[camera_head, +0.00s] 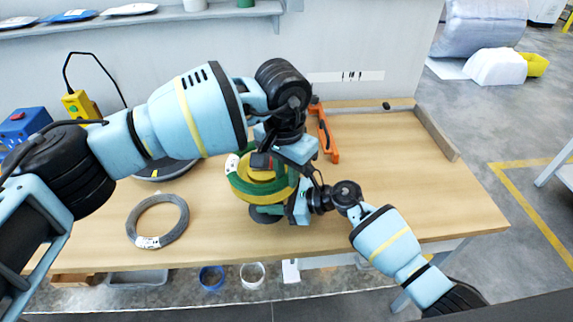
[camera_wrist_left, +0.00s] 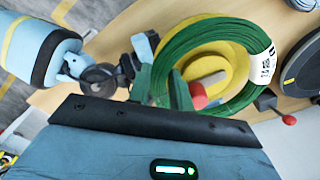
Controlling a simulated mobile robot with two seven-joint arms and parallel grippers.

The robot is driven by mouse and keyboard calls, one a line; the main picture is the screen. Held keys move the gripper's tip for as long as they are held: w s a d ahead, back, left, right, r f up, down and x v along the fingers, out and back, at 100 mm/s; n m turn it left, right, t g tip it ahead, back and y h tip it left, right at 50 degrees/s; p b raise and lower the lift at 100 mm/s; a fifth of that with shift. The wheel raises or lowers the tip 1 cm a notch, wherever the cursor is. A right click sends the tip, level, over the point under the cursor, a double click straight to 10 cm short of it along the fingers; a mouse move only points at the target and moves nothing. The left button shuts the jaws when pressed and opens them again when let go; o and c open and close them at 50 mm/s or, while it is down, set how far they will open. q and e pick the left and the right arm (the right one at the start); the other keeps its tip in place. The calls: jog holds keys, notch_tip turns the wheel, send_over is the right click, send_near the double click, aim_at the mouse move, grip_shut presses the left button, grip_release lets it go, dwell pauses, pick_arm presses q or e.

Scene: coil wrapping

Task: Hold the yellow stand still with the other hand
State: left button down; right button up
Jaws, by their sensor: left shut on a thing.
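The yellow stand (camera_head: 262,168) is at the middle of the table, with a green coil (camera_head: 236,182) around it. In the left wrist view the stand (camera_wrist_left: 228,62) shows inside the coil (camera_wrist_left: 214,25), which has a white label. My left gripper (camera_wrist_left: 161,82) is shut at the coil's near left edge, with the coil's strands seeming to pass between its fingers; the grip is partly hidden. In the head view the left wrist covers the stand's right side. My right gripper (camera_head: 300,203) is beside the stand's right side, and its fingers are too hidden to tell their state.
A grey coil (camera_head: 157,221) with a white label lies at the table's left front. An orange tool (camera_head: 327,134) lies behind the arms. A yellow box (camera_head: 80,104) and a blue box (camera_head: 22,127) stand at the far left. The table's right part is clear.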

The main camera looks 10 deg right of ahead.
pick_arm(q)
jog(key=shift+f, duration=0.3)
jog(key=c, duration=1.2)
grip_release()
jog(key=r, duration=1.2)
jog(key=shift+s+a, duration=0.2)
jog(key=shift+s, duration=0.05)
pick_arm(e)
jog(key=o, duration=0.9)
jog(key=shift+c, duration=0.2)
